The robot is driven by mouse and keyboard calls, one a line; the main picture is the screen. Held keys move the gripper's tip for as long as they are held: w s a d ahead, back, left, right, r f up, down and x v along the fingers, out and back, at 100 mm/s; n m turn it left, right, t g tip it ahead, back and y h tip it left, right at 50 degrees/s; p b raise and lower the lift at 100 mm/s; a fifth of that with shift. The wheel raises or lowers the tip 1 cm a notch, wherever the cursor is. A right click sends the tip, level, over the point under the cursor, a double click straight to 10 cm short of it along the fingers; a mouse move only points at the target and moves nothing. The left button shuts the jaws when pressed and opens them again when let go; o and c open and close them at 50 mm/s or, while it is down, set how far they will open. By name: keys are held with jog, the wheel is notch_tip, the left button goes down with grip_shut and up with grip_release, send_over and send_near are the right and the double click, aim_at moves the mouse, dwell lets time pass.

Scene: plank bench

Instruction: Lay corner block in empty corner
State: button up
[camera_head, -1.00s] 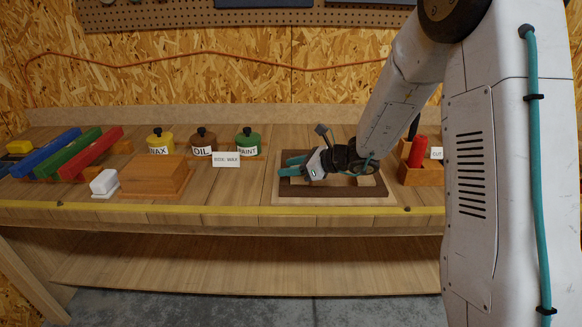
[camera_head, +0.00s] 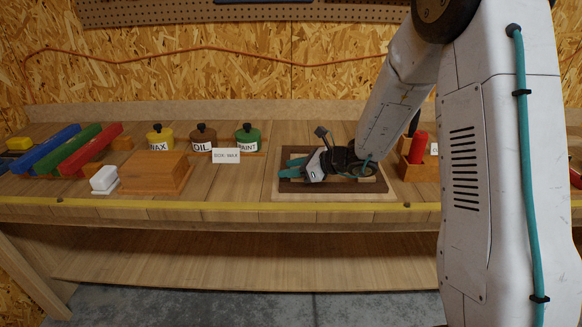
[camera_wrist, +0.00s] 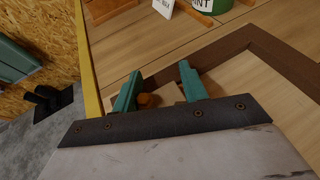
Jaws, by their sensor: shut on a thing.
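A dark brown frame (camera_head: 333,186) lies on a pale board on the bench, and its edge also shows in the wrist view (camera_wrist: 245,42). My gripper (camera_head: 284,170) is low over the frame's left part, its teal fingers pointing left. In the wrist view my gripper (camera_wrist: 160,86) is shut on a small orange-brown block (camera_wrist: 147,100), mostly hidden by the fingers and wrist plate. I cannot tell whether the block touches the frame. My wrist hides much of the frame's inside, so the corners are not all clear.
Wax, oil and paint pots (camera_head: 203,139) stand behind, with a white sign (camera_head: 226,156). A wooden block (camera_head: 155,172) and a white block (camera_head: 104,179) are at left, beyond them coloured bars (camera_head: 75,147). A wooden holder with a red cylinder (camera_head: 418,148) is at right.

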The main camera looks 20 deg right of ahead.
jog(key=o, duration=1.1)
jog(key=v, duration=0.7)
jog(key=shift+s+d+r, duration=0.1)
jog(key=shift+s+d, duration=0.15)
jog(key=shift+d, duration=0.05)
jog(key=s+a+r+n+g+h, duration=0.1)
jog(key=s+a+r+n+g, duration=0.35)
jog(key=s+n, duration=0.35)
jog(key=s+a+r+n+g, duration=0.3)
jog(key=s+a+r+n, duration=0.15)
jog(key=s+n, duration=0.4)
jog(key=s+d+r+n+h, duration=0.1)
jog(key=s+d+n+h, duration=0.3)
jog(key=s, duration=0.5)
jog(key=s+d+r+n+h, duration=0.1)
jog(key=s+d+n+h, duration=0.3)
jog(key=s, duration=0.5)
jog(key=shift+s+d+r+n+h, duration=0.2)
jog(key=shift+s+r+n+h, duration=0.15)
jog(key=shift+n+h, duration=0.35)
